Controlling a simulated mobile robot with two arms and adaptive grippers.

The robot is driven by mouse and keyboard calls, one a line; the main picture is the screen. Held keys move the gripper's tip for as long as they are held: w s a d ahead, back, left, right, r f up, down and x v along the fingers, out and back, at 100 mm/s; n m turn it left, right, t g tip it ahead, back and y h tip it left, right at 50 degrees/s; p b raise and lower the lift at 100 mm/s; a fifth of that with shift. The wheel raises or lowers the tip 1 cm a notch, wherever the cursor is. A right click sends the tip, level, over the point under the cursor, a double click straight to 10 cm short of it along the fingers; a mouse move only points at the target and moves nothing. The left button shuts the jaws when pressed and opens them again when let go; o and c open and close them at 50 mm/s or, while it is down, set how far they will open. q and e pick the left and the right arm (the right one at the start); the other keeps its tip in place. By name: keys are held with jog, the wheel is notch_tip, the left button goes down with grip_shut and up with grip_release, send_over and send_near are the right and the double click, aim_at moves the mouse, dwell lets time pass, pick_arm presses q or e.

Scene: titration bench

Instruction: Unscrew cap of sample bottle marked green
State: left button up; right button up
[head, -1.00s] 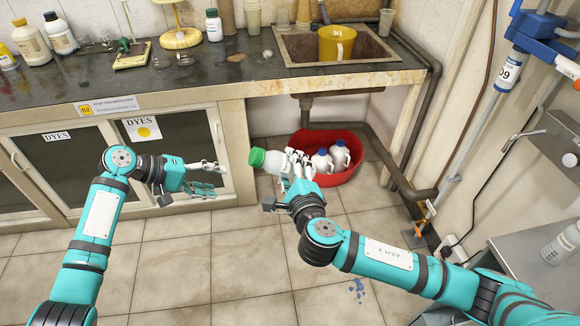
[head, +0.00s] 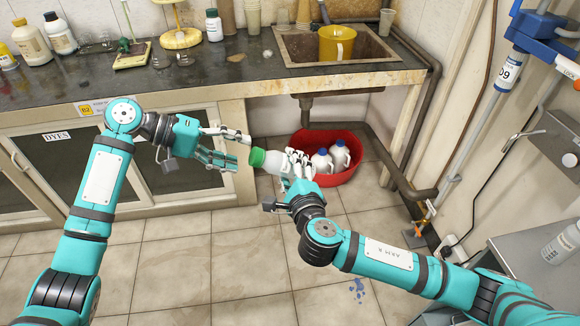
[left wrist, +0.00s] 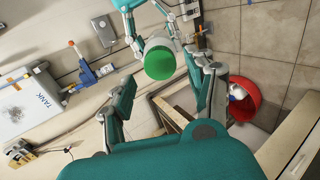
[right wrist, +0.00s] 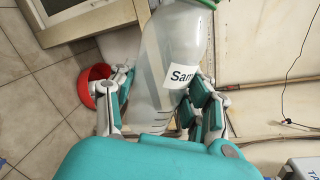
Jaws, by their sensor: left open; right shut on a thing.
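The sample bottle (head: 275,162) is pale with a green cap (head: 257,157). It lies tilted in my right gripper (head: 291,166), cap pointing left. In the right wrist view the bottle (right wrist: 172,60) is between the fingers, with a label starting "Sam". My right gripper is shut on its body. My left gripper (head: 238,146) is open and empty, just left of the cap, its fingers pointing at it. In the left wrist view the green cap (left wrist: 160,66) is ahead, between and beyond the spread fingertips. The cap sits on the bottle.
The dark bench (head: 230,66) with bottles, cups and a sink (head: 368,48) holding a yellow jug (head: 336,42) runs behind the grippers. A red tub (head: 345,172) with white jugs stands on the floor below. A grey surface with a bottle is at right.

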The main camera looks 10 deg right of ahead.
aim_at(252, 156)
pick_arm(q)
jog(key=shift+x, duration=1.7)
jog(key=c, duration=1.1)
jog(key=n, duration=0.3)
jog(key=shift+n, duration=0.4)
jog(key=n, duration=0.4)
jog(key=shift+n, duration=0.4)
jog(key=n, duration=0.4)
jog(key=shift+n, duration=0.4)
jog(key=n, duration=0.3)
jog(key=shift+n, duration=0.4)
